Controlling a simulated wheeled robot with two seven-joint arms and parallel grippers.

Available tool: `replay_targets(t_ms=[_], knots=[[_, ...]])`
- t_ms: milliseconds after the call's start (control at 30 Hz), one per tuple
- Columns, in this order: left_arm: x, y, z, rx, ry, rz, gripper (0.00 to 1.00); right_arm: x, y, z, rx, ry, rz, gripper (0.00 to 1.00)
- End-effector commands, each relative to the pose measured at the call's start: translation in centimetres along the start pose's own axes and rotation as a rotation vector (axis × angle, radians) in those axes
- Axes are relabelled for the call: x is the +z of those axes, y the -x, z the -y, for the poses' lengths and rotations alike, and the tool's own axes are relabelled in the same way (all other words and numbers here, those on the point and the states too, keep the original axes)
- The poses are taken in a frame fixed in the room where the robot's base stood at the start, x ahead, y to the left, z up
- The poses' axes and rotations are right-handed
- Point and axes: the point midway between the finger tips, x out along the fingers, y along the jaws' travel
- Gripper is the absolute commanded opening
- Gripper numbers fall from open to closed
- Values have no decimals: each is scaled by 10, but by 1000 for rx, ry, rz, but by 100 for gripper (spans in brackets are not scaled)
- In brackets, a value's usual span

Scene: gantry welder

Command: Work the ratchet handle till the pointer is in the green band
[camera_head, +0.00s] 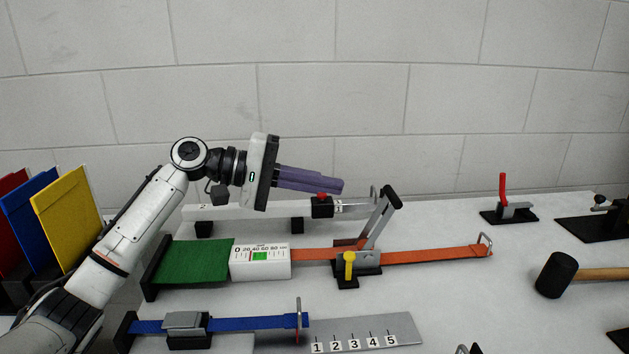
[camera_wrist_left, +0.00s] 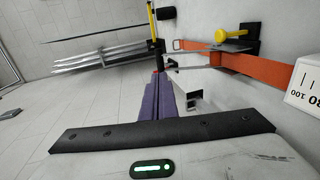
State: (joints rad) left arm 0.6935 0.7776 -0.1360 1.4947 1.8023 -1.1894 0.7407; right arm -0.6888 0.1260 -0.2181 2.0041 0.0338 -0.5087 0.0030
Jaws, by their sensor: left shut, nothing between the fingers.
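The ratchet (camera_head: 352,263) sits on an orange strap (camera_head: 430,256) and has a yellow knob (camera_head: 349,262). Its handle (camera_head: 380,217) stands tilted up and to the right, with a black grip on top. The gauge box (camera_head: 260,266) to its left has a scale with a green band (camera_head: 260,256); I cannot make out the pointer. My left gripper (camera_head: 341,186) has purple fingers, shut and empty, pointing right, with tips left of the handle and apart from it. The wrist view shows the fingers (camera_wrist_left: 155,104), the strap (camera_wrist_left: 268,66) and the yellow knob (camera_wrist_left: 231,35). My right gripper is not seen.
A white bar with a red-topped black block (camera_head: 322,207) lies behind the ratchet. A blue strap (camera_head: 255,323) and a numbered plate (camera_head: 360,332) are in front. Coloured panels (camera_head: 70,218) stand left.

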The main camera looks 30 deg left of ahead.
Motion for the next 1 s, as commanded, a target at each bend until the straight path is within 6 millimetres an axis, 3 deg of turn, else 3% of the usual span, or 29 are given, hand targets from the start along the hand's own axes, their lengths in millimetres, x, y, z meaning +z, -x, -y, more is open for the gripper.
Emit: replay_targets(t_ms=[200, 433, 1000], knots=[[0, -48, -2, 3, 1, 2, 0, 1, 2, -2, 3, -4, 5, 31], [0, -80, -1, 1, 1, 0, 0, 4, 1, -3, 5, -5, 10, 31], [-1, -90, -1, -3, 1, -2, 0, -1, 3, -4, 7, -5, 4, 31]])
